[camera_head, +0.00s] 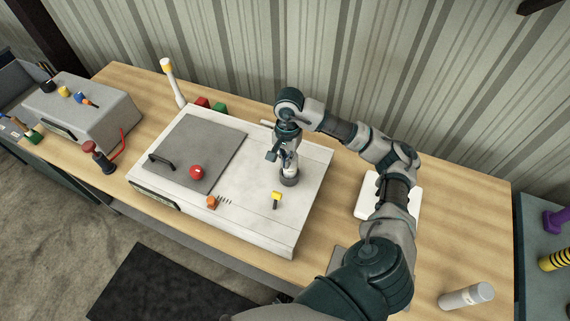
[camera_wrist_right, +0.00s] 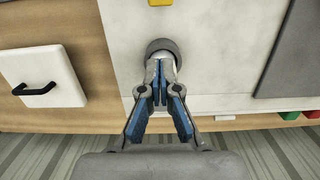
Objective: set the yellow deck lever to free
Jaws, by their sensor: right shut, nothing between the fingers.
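A small yellow lever (camera_head: 277,196) stands on the white deck panel (camera_head: 240,207), near its front right; its marks are too small to read. A yellow piece, likely this lever, is cut off at the top edge of the wrist view (camera_wrist_right: 160,2). My right gripper (camera_head: 290,170) points down at a dark grey round fitting (camera_head: 289,181), behind the lever and apart from it. In the wrist view the fingers (camera_wrist_right: 160,76) are shut over that fitting (camera_wrist_right: 162,46); contact with it is unclear. My left gripper is out of view.
The panel also carries a grey hatch (camera_head: 205,145) with a black handle, a red knob (camera_head: 196,172) and an orange knob (camera_head: 211,202). A white slab (camera_head: 368,205) lies right of the panel.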

